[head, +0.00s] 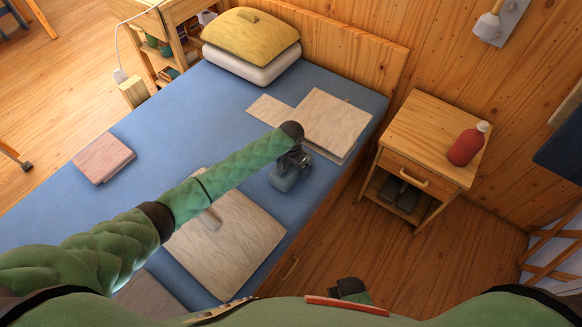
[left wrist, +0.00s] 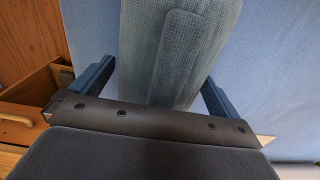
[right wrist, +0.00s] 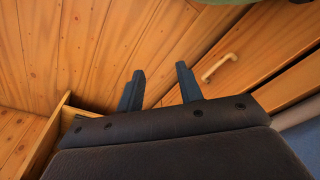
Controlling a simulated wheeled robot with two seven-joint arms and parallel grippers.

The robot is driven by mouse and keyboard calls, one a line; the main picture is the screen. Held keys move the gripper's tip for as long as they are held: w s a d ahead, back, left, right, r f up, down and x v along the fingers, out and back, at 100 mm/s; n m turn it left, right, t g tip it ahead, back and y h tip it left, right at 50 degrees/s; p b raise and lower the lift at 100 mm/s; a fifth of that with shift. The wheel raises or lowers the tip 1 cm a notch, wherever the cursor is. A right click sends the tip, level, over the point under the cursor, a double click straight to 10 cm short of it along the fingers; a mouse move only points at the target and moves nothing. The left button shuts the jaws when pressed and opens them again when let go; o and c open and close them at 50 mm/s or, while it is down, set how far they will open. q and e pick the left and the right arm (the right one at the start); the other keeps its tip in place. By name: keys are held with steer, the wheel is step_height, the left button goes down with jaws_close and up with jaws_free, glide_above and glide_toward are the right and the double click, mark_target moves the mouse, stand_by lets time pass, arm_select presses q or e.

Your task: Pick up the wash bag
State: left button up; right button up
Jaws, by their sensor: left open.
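The wash bag (head: 288,174) is a grey-blue fabric item on the blue bed, near the bed's right side. In the left wrist view the wash bag (left wrist: 178,50) fills the space between the jaws, with a flat strap or flap along its top. My left gripper (head: 296,160) is over the bag. In the left wrist view its two fingers (left wrist: 155,85) stand open on either side of the bag, with gaps showing at both sides. My right gripper (right wrist: 160,85) is open and empty, with wooden boards beyond it.
Flat pale boards lie on the bed beyond the bag (head: 335,122) and nearer me (head: 225,250). A pinkish folded item (head: 103,158) lies at left. A yellow pillow (head: 250,38) is at the headboard. A nightstand (head: 430,125) with a red bottle (head: 468,145) stands right of the bed.

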arm_select(q)
steer(key=shift+c, duration=0.2)
steer(key=c, duration=1)
steer(key=shift+r, duration=0.1)
